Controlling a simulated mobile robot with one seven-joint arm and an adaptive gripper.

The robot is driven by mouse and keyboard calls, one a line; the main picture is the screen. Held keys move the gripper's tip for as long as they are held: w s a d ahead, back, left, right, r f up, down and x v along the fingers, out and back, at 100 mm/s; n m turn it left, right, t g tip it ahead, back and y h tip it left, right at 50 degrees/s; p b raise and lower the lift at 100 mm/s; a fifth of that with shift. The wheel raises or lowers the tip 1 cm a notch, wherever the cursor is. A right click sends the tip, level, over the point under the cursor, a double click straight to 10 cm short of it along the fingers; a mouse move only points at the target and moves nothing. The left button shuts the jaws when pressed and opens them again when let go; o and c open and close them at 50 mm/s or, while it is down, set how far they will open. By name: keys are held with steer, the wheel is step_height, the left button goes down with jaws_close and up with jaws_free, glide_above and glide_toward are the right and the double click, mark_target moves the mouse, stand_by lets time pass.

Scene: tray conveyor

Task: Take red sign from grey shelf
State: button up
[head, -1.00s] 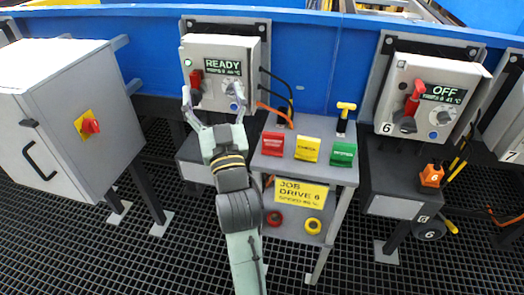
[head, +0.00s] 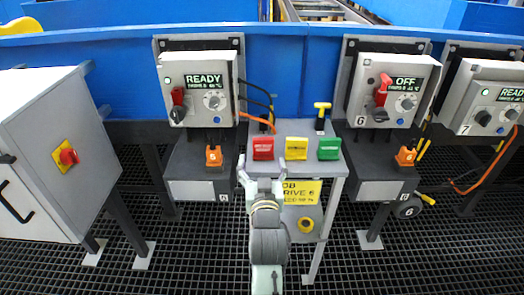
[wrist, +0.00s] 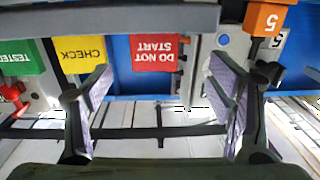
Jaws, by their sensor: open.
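The red sign (head: 263,148) stands at the left end of the grey shelf (head: 322,171), beside a yellow sign (head: 297,148) and a green sign (head: 328,148). In the wrist view the red sign (wrist: 155,53) appears upside down and reads "DO NOT START". My gripper (head: 261,170) is open and empty, just in front of the shelf and below the red sign in the head view. In the wrist view the open fingers (wrist: 158,85) are spread, with the red sign between and beyond them. They appear apart from it.
Control boxes stand left (head: 200,88) and right (head: 390,88) behind the shelf, with orange locks below. A yellow T-handle (head: 322,108) rises behind the green sign. A grey cabinet (head: 50,155) is at the far left.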

mark_target(264, 146)
steer(key=w, duration=0.2)
steer(key=shift+w+r, duration=0.1)
steer(key=shift+w, duration=0.3)
steer(key=w+p, duration=0.1)
steer(key=w, duration=0.1)
steer(key=w+p, duration=0.1)
steer(key=w, duration=0.1)
steer(key=shift+w+d+r, duration=0.2)
steer(key=shift+w+f, duration=0.1)
steer(key=shift+w, duration=0.25)
steer(key=c, duration=1.3)
